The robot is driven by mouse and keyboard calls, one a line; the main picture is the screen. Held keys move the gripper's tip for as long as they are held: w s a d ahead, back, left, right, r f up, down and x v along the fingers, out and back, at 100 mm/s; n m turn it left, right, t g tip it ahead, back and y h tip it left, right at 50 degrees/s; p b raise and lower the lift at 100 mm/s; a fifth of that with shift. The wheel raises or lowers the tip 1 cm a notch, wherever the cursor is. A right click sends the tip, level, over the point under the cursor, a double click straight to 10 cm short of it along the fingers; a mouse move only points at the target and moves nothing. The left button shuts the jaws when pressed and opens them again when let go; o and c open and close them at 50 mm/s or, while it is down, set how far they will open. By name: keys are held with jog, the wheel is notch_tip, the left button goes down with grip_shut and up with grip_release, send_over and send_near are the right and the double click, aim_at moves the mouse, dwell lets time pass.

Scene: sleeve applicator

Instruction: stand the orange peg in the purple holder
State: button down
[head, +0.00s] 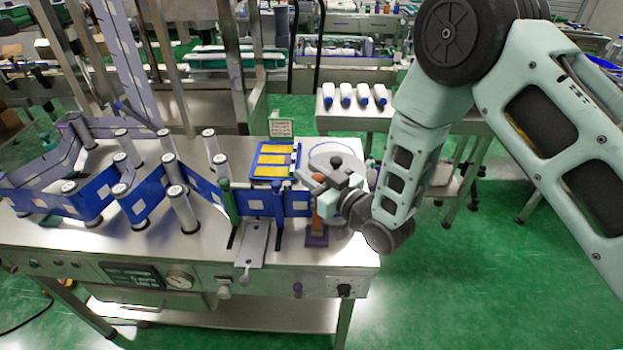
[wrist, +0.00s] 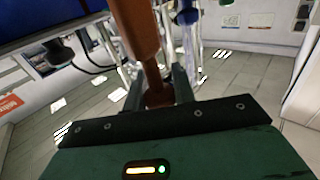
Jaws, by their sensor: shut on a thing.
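The orange peg (head: 318,222) is close to upright at the right front of the steel table. The purple holder (head: 317,241) is directly below it on the tabletop. My gripper (head: 320,193) is shut on the upper part of the peg. In the wrist view my gripper's fingers (wrist: 159,88) close around the brown-orange peg (wrist: 136,28), which runs up out of the frame. I cannot tell whether the peg's lower end is inside the holder or just above it. The holder is not clear in the wrist view.
A blue tray with yellow strips (head: 274,161) lies just behind and left of my gripper. A blue web (head: 203,187) runs around several metal rollers to the left. A steel plate with a lever (head: 252,243) is left of the holder. The table's front edge is close.

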jog(key=shift+f, duration=1)
jog(key=shift+f, duration=0.1)
jog(key=c, duration=1.1)
grip_release()
jog(key=shift+c, duration=0.2)
